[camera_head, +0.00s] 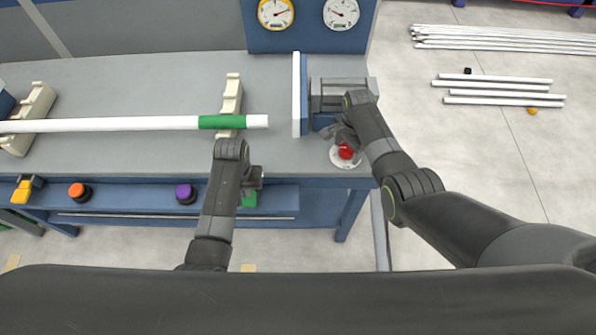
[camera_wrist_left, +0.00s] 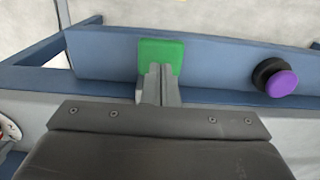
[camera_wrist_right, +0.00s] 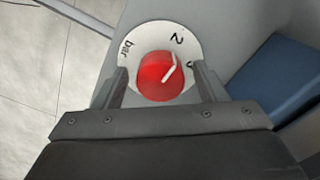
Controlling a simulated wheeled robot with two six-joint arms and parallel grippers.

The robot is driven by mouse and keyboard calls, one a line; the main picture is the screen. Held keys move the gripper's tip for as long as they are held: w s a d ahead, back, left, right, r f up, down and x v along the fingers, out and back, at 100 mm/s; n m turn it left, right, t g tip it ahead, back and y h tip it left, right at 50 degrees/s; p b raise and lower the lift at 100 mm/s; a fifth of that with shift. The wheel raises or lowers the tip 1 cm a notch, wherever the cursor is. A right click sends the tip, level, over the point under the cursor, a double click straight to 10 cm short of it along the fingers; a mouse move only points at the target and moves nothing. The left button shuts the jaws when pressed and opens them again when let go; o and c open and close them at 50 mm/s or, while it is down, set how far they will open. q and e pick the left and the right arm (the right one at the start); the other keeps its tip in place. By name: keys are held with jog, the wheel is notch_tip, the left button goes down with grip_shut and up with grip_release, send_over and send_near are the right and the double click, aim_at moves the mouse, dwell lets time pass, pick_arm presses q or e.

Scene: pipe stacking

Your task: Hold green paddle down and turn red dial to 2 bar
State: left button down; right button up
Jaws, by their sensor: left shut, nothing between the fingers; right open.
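The green paddle (camera_head: 249,199) sits on the blue front rail of the bench. It also shows in the left wrist view (camera_wrist_left: 160,52). My left gripper (camera_head: 256,180) is shut and empty, its fingertips over the paddle's lower middle; I cannot tell whether they press it. The red dial (camera_head: 346,152) sits on a white marked disc at the bench's right end. In the right wrist view the dial (camera_wrist_right: 158,88) has a white pointer line aimed up and right, between the 2 and a partly hidden mark. My right gripper (camera_head: 344,138) is open, with one finger on each side of the dial.
A white pipe with a green band (camera_head: 222,122) lies on cream supports (camera_head: 231,97). A white upright plate (camera_head: 296,95) stands near the dial. Two gauges (camera_head: 275,13) (camera_head: 341,13) are at the back. Orange (camera_head: 79,191) and purple (camera_head: 185,193) knobs line the rail.

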aim_at(348, 148)
jog(key=shift+r, duration=3.55)
pick_arm(q)
jog(key=shift+r, duration=0.1)
notch_tip(348, 148, up, 10)
